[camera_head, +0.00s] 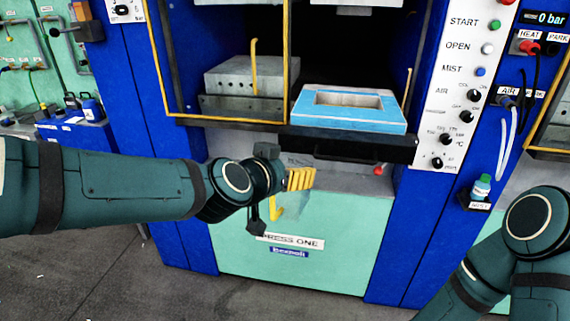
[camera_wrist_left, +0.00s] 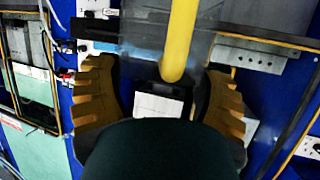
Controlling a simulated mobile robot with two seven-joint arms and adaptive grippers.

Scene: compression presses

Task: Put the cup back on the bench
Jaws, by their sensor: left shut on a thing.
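My left gripper (camera_head: 286,183) is in front of the press, just below its lower opening. It is shut on a see-through cup (camera_head: 296,203) with a yellow handle (camera_head: 276,209). In the left wrist view the yellow handle (camera_wrist_left: 180,42) stands between the ribbed fingers, with the clear cup wall behind it. The cup's contents and exact tilt cannot be told. A grey worktop (camera_head: 14,131) shows at the far left; whether it is the bench is unclear. My right arm comes in at the lower right, with its gripper out of view.
A control panel (camera_head: 455,90) is at the right. A small green bottle (camera_head: 481,187) stands on a ledge. Floor at lower left is clear.

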